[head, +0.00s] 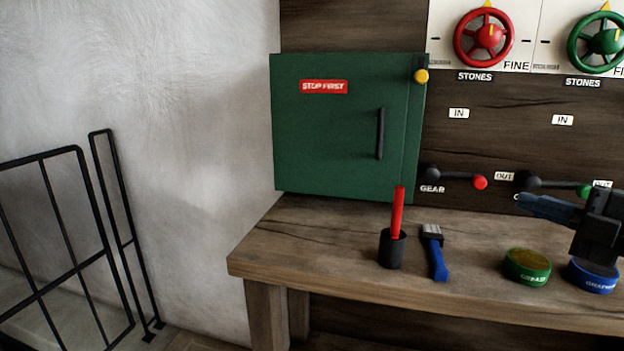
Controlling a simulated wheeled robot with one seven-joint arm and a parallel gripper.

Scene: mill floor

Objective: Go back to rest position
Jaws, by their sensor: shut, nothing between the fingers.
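My gripper (524,203) shows at the right edge, dark, with its fingers pointing left. It is shut with nothing held. It is in front of the lever panel and above the green tin (527,267) and the blue tin (594,276) on the bench. Part of my arm is cut off by the right edge of the picture.
The wooden bench (330,255) bears a black cup (391,250) with a red-handled tool (398,212) and a blue-handled brush (436,256). Behind are a shut green cabinet (335,140), gear levers (452,177) and red (484,38) and green handwheels (599,41). A black railing (60,230) stands left.

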